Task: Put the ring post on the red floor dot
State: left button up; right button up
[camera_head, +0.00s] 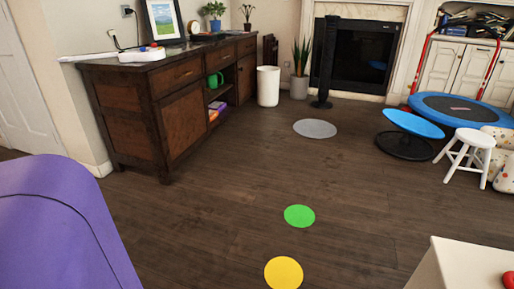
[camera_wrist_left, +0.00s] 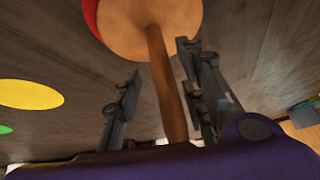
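In the left wrist view the ring post (camera_wrist_left: 168,85) shows as a brown wooden rod rising from a round tan base (camera_wrist_left: 150,22). A sliver of the red floor dot (camera_wrist_left: 90,18) shows past the base's left edge, and the base covers the rest of what is in view. My left gripper (camera_wrist_left: 160,60) has one finger on each side of the rod, with visible gaps, so it looks open around it. The head view shows neither the post nor the red dot. My right gripper is not in view.
A yellow dot (camera_head: 284,272), a green dot (camera_head: 299,216) and a grey dot (camera_head: 315,128) lie on the dark wood floor. A wooden cabinet (camera_head: 185,115) stands at left. A white surface (camera_head: 455,265) with a red object (camera_head: 508,279) is at lower right. The middle floor is clear.

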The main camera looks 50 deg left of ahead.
pick_arm(q)
jog(key=p+v, duration=0.5)
jog(key=v, duration=0.7)
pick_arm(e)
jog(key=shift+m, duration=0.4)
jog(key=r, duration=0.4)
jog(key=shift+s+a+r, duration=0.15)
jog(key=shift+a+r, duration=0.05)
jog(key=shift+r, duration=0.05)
